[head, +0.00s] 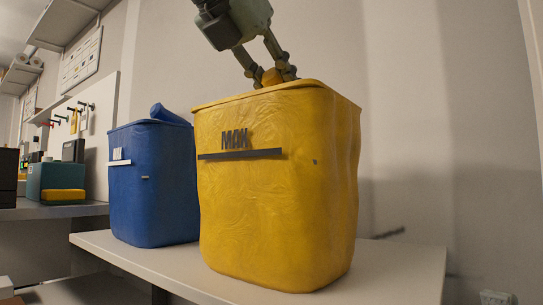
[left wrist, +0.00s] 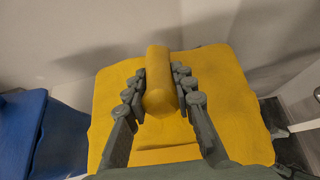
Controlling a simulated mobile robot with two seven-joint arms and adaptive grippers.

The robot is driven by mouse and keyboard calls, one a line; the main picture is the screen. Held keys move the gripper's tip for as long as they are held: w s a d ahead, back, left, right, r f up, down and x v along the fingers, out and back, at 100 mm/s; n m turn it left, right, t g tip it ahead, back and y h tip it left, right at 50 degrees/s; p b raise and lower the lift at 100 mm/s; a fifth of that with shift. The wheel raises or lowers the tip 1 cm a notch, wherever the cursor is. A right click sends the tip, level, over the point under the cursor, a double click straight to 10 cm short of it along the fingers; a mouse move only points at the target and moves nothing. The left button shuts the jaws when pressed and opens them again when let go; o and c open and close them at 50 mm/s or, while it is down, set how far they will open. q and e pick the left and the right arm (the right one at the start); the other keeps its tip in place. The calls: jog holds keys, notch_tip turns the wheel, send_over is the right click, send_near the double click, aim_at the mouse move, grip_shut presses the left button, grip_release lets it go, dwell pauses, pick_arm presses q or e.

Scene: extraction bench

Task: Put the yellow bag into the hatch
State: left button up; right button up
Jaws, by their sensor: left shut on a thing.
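The yellow bag (head: 275,200) is large and boxy, with a "MAX" mark and a dark bar on its front. It stands upright at the front of the pale shelf; I see no clear gap under it. My left gripper (head: 271,76) comes down from above and is shut on the yellow rolled grip at the top of the bag. In the left wrist view my left gripper (left wrist: 161,90) has its fingers on both sides of that yellow roll (left wrist: 160,70), above the bag's flat top (left wrist: 215,80). The hatch is not seen. My right gripper is not in view.
A blue bag (head: 152,190) of the same kind stands close to the left of the yellow one, also in the left wrist view (left wrist: 20,130). The pale shelf (head: 400,270) is bare at the right. A bench (head: 50,210) with a teal box (head: 55,178) is farther left.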

pick_arm(q)
grip_shut()
jog(key=shift+r+p, duration=1.25)
jog(key=shift+r, duration=0.4)
jog(key=shift+f+b, duration=1.25)
jog(key=shift+f, duration=0.2)
